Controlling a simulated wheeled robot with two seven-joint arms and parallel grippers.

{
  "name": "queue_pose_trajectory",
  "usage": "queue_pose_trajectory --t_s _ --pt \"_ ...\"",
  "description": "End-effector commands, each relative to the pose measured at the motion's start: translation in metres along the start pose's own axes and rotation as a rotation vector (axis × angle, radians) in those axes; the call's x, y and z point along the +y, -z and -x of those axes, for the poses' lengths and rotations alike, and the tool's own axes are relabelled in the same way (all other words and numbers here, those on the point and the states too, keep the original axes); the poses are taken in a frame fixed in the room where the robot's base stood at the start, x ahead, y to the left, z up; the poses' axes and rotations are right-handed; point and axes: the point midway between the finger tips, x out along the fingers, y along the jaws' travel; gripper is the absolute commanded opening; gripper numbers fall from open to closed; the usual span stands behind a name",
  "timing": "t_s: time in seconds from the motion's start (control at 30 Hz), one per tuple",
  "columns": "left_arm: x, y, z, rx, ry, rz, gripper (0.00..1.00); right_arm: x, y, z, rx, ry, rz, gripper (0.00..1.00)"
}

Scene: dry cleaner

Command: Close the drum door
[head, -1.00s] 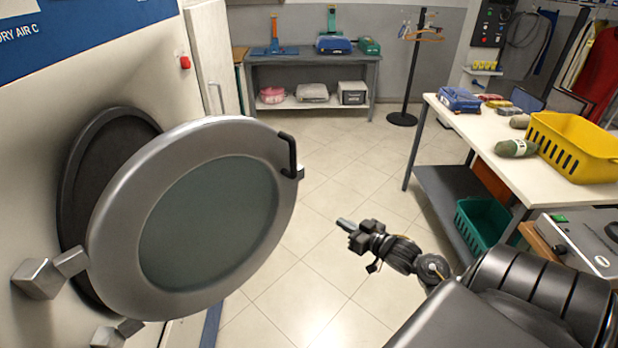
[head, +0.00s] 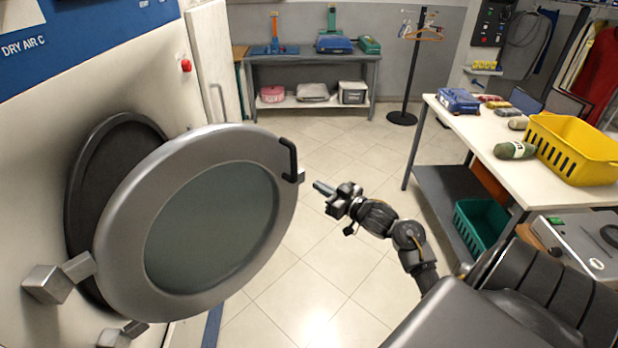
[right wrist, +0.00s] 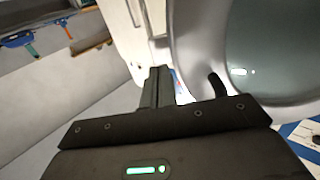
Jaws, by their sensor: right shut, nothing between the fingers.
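The round drum door (head: 120,250) has a wide grey metal rim and a dark glass window (head: 212,227). It stands partly open in the head view, swung out from the dark drum opening (head: 105,160) and hinged at the lower left. A black handle (head: 289,160) sits on its right edge. My right gripper (head: 321,187) is shut and empty, just right of the handle and apart from it. In the right wrist view the shut fingers (right wrist: 158,88) point toward the door rim (right wrist: 195,60), left of the dark handle (right wrist: 217,86). My left gripper is not in view.
The machine front (head: 35,130) rises at the left, with a red button (head: 186,66). A white table (head: 480,125) with a yellow basket (head: 572,148) stands at the right. A shelf bench (head: 312,61) is at the back. The tiled floor (head: 300,265) between is clear.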

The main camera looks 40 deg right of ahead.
Motion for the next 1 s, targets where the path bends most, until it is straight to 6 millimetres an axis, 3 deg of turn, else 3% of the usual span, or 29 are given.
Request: queue_pose_trajectory --t_s 0.1,0.3,0.77,1.0 --pt "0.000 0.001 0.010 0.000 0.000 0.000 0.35 0.000 0.004 -0.021 0.001 -0.001 -0.001 0.00" --pt "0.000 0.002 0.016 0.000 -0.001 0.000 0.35 0.000 0.001 -0.042 -0.001 -0.001 0.000 0.00" --pt "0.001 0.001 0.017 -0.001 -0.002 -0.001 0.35 -0.004 -0.001 -0.049 -0.001 0.000 0.001 0.00" --pt "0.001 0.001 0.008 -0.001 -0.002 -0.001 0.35 0.008 -0.002 -0.056 -0.001 0.012 0.005 0.00"
